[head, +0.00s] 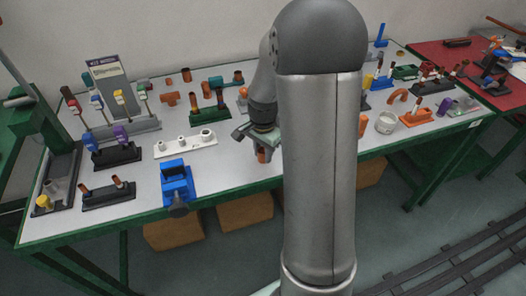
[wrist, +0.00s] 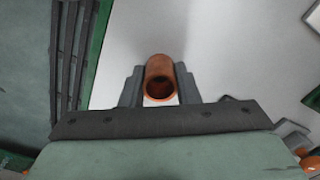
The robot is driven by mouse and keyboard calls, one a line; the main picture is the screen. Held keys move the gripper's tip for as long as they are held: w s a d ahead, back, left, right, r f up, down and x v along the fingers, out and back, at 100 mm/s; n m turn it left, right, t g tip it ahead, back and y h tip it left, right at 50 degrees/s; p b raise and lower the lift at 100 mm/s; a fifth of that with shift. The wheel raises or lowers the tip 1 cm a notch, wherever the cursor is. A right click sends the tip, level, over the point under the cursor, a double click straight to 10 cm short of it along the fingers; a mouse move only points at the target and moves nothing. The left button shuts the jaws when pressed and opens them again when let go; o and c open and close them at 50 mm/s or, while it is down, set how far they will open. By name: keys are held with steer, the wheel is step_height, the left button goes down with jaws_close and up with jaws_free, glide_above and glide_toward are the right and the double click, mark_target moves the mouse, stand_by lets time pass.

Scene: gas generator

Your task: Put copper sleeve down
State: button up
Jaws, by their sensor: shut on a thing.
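The copper sleeve (wrist: 159,72) is a short orange-brown tube. In the wrist view it sits between the two grey fingers, its open end facing the camera. My gripper (wrist: 160,88) is shut on it. In the head view my gripper (head: 262,143) is near the front edge of the grey-topped table (head: 240,172), partly beside my arm. The lower part of the sleeve (head: 262,156) shows below the fingers there. Whether the sleeve touches the table cannot be told.
A blue vise (head: 177,183) stands left of my gripper, with a white holder (head: 185,146) behind it. A green block with copper pieces (head: 209,113) is farther back. A white ring (head: 386,123) and orange fittings are at right. Bare tabletop lies between the vise and my gripper.

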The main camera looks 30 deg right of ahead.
steer(key=shift+f, duration=0.1)
steer(key=o, duration=1)
steer(key=shift+c, duration=0.2)
step_height(320, 180, up, 12)
steer(key=s+a+f+n, duration=0.1)
steer(key=s+a+n, duration=0.6)
steer(key=s, duration=0.3)
steer(key=s+a+f+n, duration=0.1)
steer(key=s+a+n, duration=0.6)
steer(key=s, duration=0.2)
steer(key=shift+s, duration=0.35)
